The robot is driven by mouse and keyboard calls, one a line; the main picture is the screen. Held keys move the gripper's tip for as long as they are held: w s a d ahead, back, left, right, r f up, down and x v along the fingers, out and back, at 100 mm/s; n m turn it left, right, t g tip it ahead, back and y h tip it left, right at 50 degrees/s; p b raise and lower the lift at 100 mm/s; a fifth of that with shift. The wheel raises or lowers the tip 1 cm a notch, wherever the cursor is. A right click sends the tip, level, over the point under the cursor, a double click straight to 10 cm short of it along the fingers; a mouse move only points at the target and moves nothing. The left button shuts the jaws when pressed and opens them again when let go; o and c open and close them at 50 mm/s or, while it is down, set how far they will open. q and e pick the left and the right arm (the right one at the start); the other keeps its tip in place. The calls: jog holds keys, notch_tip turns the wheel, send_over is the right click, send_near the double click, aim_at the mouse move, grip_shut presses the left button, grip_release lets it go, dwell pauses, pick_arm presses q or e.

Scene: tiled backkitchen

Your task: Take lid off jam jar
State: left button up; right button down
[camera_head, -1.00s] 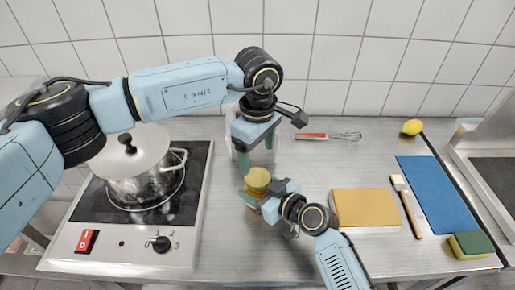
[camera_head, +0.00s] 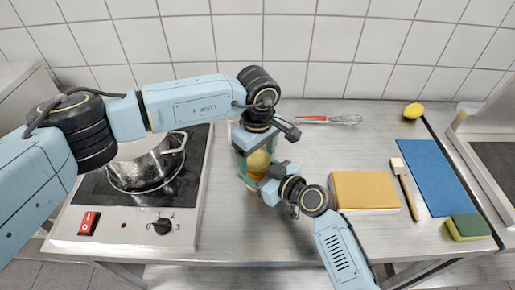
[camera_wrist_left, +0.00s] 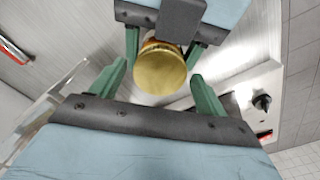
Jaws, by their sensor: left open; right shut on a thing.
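The jam jar's gold lid (camera_head: 259,161) shows between my grippers in the head view; the jar body is mostly hidden. In the left wrist view the round lid (camera_wrist_left: 160,69) faces the camera and sits on the jar. My right gripper (camera_head: 258,187) is shut on the jar; its green fingers also show at the top of the left wrist view (camera_wrist_left: 163,48). My left gripper (camera_head: 257,157) is open above the jar. In the left wrist view its green fingers (camera_wrist_left: 156,76) stand on either side of the lid, apart from it.
A pot (camera_head: 148,167) stands on the stove (camera_head: 120,222) at the left, partly behind my left arm. A whisk (camera_head: 328,119) lies behind. A yellow block (camera_head: 364,190), a brush (camera_head: 404,188) and a blue mat (camera_head: 436,175) lie right. A transparent container (camera_wrist_left: 45,112) is beside my left gripper.

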pick_arm(q)
jog(key=c, duration=1)
jog(key=n, duration=0.9)
jog(key=shift+n, duration=0.4)
jog(key=shift+r, duration=0.2)
jog(key=shift+r, duration=0.95)
